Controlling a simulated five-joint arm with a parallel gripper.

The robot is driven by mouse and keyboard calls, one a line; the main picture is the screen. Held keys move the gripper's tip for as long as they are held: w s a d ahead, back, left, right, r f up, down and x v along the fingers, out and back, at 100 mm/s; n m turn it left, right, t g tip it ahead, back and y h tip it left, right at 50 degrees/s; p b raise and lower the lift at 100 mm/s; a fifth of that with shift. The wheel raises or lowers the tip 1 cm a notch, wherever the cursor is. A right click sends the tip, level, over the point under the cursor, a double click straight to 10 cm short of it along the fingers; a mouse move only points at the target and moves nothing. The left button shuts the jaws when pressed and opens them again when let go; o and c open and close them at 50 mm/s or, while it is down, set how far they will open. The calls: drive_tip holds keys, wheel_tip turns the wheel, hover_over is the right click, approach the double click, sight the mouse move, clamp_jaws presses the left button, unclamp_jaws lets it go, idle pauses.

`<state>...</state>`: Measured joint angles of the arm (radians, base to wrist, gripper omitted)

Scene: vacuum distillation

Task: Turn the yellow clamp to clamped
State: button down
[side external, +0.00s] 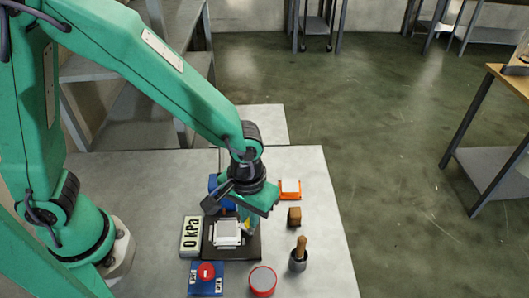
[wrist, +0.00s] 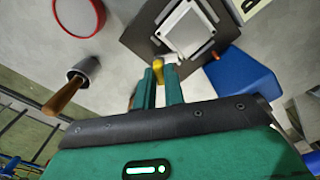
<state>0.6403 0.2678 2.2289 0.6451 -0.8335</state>
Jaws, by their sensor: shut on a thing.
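The yellow clamp (wrist: 158,70) shows in the wrist view between the tips of my gripper (wrist: 160,78), at the edge of a dark base plate (wrist: 143,27). My gripper is shut on it. In the side external view my gripper (side external: 250,226) reaches down at the right edge of the dark base plate (side external: 240,254), and only a bit of the yellow clamp (side external: 247,227) shows beside the fingers. A white and grey square block (side external: 227,233) sits on the plate, left of my gripper. I cannot tell the clamp's exact angle.
A 0 kPa display (side external: 191,236) and a red button box (side external: 206,278) stand near the plate. The table's right edge is clear.

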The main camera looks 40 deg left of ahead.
drive_tip(key=n, duration=0.6)
drive_tip(key=shift+n, duration=0.4)
drive_tip(key=c, duration=1.5)
unclamp_jaws()
drive_tip(key=shift+r, duration=0.15)
drive_tip(key=shift+r, duration=3.8)
